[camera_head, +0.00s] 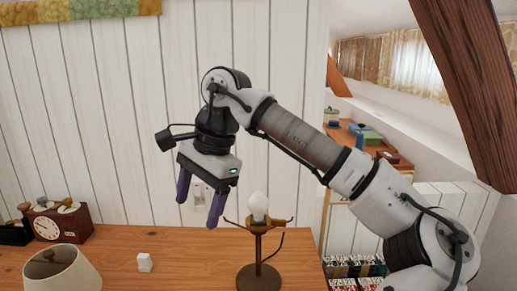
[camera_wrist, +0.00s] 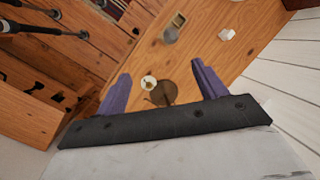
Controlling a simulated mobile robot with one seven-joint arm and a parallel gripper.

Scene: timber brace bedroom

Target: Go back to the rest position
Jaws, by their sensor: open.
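My gripper (camera_head: 198,212) hangs in the air above the wooden table, with its two purple fingers spread apart and pointing down. Nothing is between the fingers. In the head view it is up and to the left of a lamp stand (camera_head: 258,246) with a white bulb (camera_head: 258,204) on top. In the wrist view the open fingers (camera_wrist: 160,72) frame the bulb (camera_wrist: 149,82) and the dark round base (camera_wrist: 163,94), which lie below. My arm reaches in from the right, bent at the elbow. No rest position is marked in view.
The wooden table (camera_head: 195,277) also bears a cream lampshade (camera_head: 50,272), a small white block (camera_head: 145,262) and a brown clock (camera_head: 60,222). A white plank wall (camera_head: 120,130) stands behind. A slanted timber brace (camera_head: 465,80) is at the upper right. The air left of the gripper is clear.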

